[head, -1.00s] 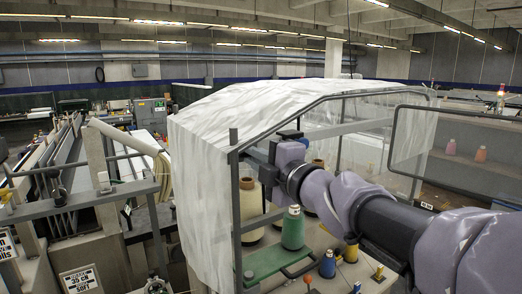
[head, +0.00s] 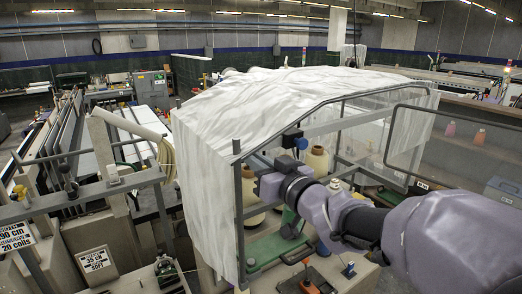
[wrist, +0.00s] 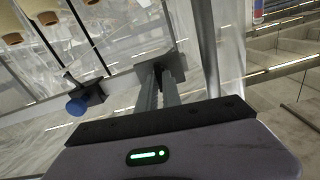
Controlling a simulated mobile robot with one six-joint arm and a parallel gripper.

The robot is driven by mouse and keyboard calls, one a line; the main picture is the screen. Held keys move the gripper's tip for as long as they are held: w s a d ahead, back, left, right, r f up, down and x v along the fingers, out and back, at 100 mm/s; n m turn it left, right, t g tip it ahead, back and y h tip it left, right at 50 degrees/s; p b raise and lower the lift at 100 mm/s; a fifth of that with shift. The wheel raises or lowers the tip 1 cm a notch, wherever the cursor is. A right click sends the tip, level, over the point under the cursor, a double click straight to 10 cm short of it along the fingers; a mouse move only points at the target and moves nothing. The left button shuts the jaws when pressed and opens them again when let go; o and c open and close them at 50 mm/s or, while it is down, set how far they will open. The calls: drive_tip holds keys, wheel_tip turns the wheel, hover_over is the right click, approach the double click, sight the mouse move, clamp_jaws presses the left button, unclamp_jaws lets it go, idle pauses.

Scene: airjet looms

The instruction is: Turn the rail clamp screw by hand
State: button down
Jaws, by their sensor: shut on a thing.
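My gripper (wrist: 160,78) points away from the wrist camera, its two narrow grey fingers close together. They are shut on a small dark part at a grey plate (wrist: 178,62), mostly hidden by the fingertips. I cannot tell whether this is the rail clamp screw. A blue knob (wrist: 77,105) on a dark clamp block (wrist: 92,90) stands to the left, apart from the fingers. In the head view, a dark clamp with a blue part (head: 301,143) sits on the upper rail of the covered frame. My gripper (head: 262,186) is below it, near the left post; its fingertips are unclear.
A white sheet (head: 215,150) covers the top and left of the frame (head: 239,215). Cream yarn cones (head: 317,162) stand inside it. A clear panel (head: 450,150) is at the right. A green tray (head: 265,252) and small coloured parts lie on the bench below.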

drive_tip(key=shift+r+m+p, duration=0.2)
drive_tip(key=shift+m+p, duration=0.15)
drive_tip(key=shift+m, duration=0.75)
drive_tip(key=c, duration=1.5)
unclamp_jaws()
drive_tip(key=shift+f+m, duration=0.2)
drive_tip(key=shift+m, duration=0.1)
drive_tip(key=v, duration=0.6)
drive_tip(key=shift+d, duration=0.1)
